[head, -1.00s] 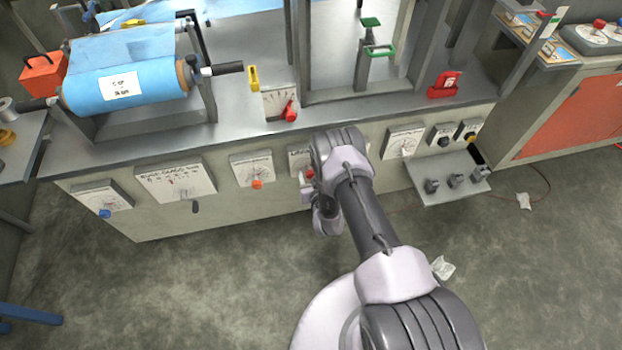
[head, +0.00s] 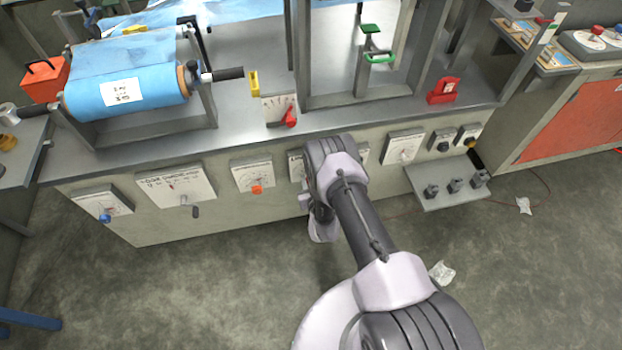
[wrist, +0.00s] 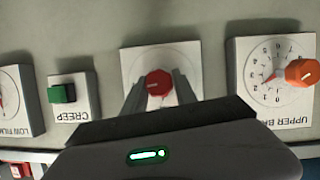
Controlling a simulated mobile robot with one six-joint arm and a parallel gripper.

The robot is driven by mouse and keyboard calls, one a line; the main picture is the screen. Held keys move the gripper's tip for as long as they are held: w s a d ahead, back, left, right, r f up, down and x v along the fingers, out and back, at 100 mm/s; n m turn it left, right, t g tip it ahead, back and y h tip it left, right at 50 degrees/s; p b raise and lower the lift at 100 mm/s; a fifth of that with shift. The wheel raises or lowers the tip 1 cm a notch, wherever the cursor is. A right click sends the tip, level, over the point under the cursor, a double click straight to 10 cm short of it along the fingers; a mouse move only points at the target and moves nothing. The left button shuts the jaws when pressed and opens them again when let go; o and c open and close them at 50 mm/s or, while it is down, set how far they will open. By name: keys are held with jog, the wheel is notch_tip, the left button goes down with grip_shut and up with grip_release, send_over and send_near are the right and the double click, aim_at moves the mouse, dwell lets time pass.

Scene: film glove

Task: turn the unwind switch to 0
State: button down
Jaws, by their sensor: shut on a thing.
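In the wrist view my gripper (wrist: 159,90) is shut on a red knob (wrist: 157,80), one finger on each side of it. The knob sits on a square white plate (wrist: 133,57) on the machine's front. A short pale mark shows on the knob's face, toward the left. The plate's lettering is hidden behind my gripper, so I cannot read its name or positions. In the head view the plate (head: 296,166) shows only in part beside my arm, and my arm hides the knob and the fingertips.
In the wrist view, a green CREEP button (wrist: 62,94) is left of the plate and an orange dial knob (wrist: 303,73) is right. In the head view a small shelf (head: 440,195) juts from the front at right. The floor before the machine is mostly clear.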

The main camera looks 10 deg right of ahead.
jog(key=n+h, duration=0.1)
jog(key=n, duration=0.2)
jog(key=shift+a+f+h, duration=0.1)
jog(key=shift+h, duration=0.3)
jog(key=n+h, duration=0.1)
jog(key=n, duration=0.1)
jog(key=shift+s+n+t+h, duration=0.1)
jog(key=shift+n+t+h, duration=0.2)
jog(key=shift+t+h, duration=0.1)
jog(key=n+t+h, duration=0.1)
jog(key=n, duration=0.2)
jog(key=shift+f, duration=0.1)
jog(key=shift+n+t+h, duration=0.5)
jog(key=shift+n+h, duration=0.3)
jog(key=shift+n, duration=1)
jog(key=c, duration=1)
grip_release()
jog(key=p+v, duration=0.2)
jog(key=v, duration=1.5)
jog(key=shift+s+f, duration=0.2)
